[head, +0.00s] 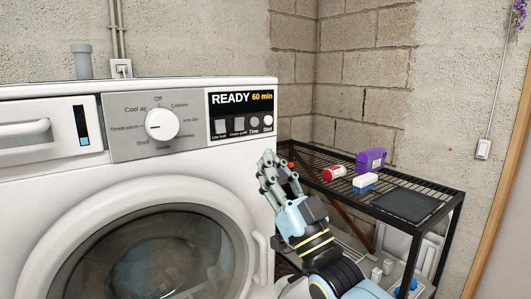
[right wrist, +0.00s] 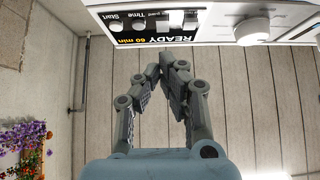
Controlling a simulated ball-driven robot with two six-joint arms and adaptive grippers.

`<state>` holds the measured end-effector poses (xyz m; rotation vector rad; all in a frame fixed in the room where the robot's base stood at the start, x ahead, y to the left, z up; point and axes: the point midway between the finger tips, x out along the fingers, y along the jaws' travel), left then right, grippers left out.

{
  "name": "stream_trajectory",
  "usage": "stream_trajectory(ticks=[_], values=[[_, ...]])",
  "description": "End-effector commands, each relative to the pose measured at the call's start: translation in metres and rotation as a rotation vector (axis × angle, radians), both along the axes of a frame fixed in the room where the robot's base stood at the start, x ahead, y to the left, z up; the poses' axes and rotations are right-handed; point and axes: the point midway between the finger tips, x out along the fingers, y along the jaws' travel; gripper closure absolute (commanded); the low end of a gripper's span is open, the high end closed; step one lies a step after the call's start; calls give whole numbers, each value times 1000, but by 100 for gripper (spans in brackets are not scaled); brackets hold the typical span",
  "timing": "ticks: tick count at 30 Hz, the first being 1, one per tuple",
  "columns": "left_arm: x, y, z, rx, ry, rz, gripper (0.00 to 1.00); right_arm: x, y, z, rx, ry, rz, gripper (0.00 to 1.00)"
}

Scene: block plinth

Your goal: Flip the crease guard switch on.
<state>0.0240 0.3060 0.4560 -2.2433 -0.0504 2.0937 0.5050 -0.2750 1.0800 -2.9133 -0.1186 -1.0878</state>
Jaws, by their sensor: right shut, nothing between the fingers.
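The crease guard switch (head: 239,124) is a small pale rocker on the black control panel (head: 263,114) of the white dryer, the second control from the left in the bottom row. Its on or off state is too small to tell. My right gripper (head: 268,158) is shut and empty, below the panel near its right end and apart from the switch. In the right wrist view, the fingertips of the right gripper (right wrist: 168,68) are close together, and the panel (right wrist: 150,26) shows upside down beyond them. My left gripper is not in view.
The dryer has a large dial (head: 162,125), a drawer (head: 48,128) and a round door (head: 150,255). A black wire rack (head: 440,187) at right holds a purple bottle (head: 371,160), a red-and-white container (head: 334,173) and a blue-and-white box (head: 364,182).

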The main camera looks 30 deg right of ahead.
Motion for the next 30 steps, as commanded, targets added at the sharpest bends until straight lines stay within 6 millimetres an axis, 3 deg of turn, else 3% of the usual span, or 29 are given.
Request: stream_trajectory(ticks=[3, 9, 18, 30], values=[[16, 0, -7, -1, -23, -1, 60, -13, -1, -20, 0, 4, 0, 100], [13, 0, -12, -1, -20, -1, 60, -28, -2, -37, 0, 1, 0, 100], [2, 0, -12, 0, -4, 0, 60, -31, -3, -39, -1, 0, -1, 100], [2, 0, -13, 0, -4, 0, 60, -33, -2, -43, 1, 8, 0, 100]])
